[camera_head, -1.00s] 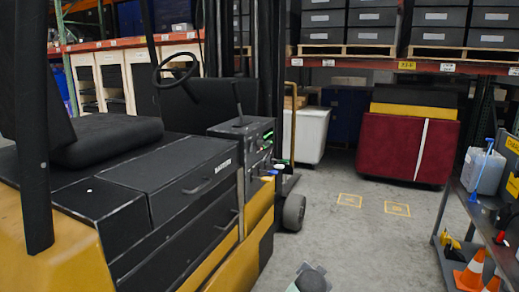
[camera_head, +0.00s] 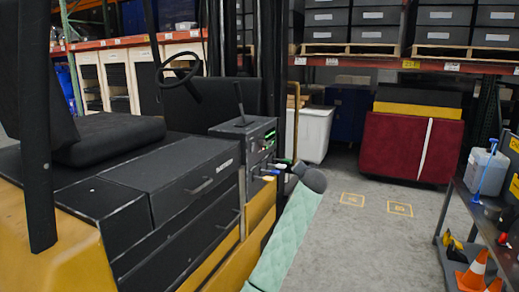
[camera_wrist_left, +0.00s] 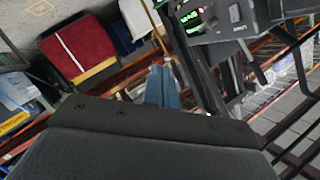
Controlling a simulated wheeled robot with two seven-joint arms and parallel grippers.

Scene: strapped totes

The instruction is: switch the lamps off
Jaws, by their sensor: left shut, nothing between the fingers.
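Green lamps (camera_head: 270,137) glow on the side of the forklift's dark control box (camera_head: 236,128). In the left wrist view, which is upside down, green lights (camera_wrist_left: 189,17) show on the box (camera_wrist_left: 225,20). My left arm, in a pale green quilted sleeve, rises from the bottom of the head view, its dark rounded joint just right of the knobs. My left gripper (camera_wrist_left: 162,87) shows bluish fingers, shut and empty, apart from the box. In the head view its fingers cannot be made out. My right gripper is out of view.
The forklift's yellow body (camera_head: 192,274) and seat (camera_head: 106,136) fill the left. A red cart (camera_head: 410,148) and a white bin (camera_head: 314,134) stand behind. A grey shelf with a jug (camera_head: 486,171) and cones (camera_head: 472,272) is at right. The floor between is clear.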

